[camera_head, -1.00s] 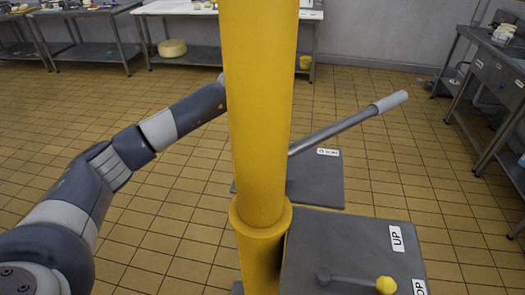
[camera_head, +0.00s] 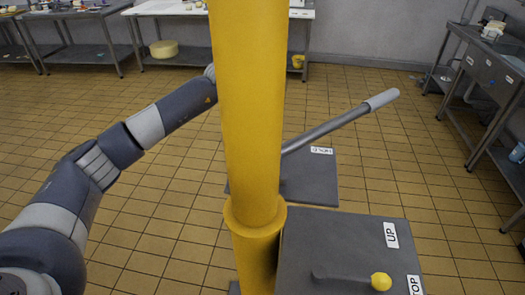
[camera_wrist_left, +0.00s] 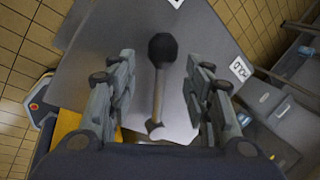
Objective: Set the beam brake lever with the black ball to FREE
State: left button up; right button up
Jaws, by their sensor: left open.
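The lever with the black ball (camera_wrist_left: 163,47) shows in the left wrist view, standing over a grey plate (camera_wrist_left: 213,45). Its thin pale rod runs down from the ball to a small base on the plate. My left gripper (camera_wrist_left: 160,62) is open, with one finger on each side of the ball and rod; I see gaps on both sides. A white label (camera_wrist_left: 240,69) lies to the right, partly covered and hard to read; another is cut off at the top. In the head view my left arm goes behind the yellow post, which hides the gripper and black ball. My right gripper is out of view.
The yellow post (camera_head: 250,110) stands in front of me. A lever with a yellow ball (camera_head: 381,281) sits on a nearer grey box (camera_head: 345,235) marked UP. A long lever with a pale grip (camera_head: 382,99) rises behind the post.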

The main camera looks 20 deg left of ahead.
pick_arm(q)
jog(key=v, duration=1)
jog(key=shift+a, duration=0.1)
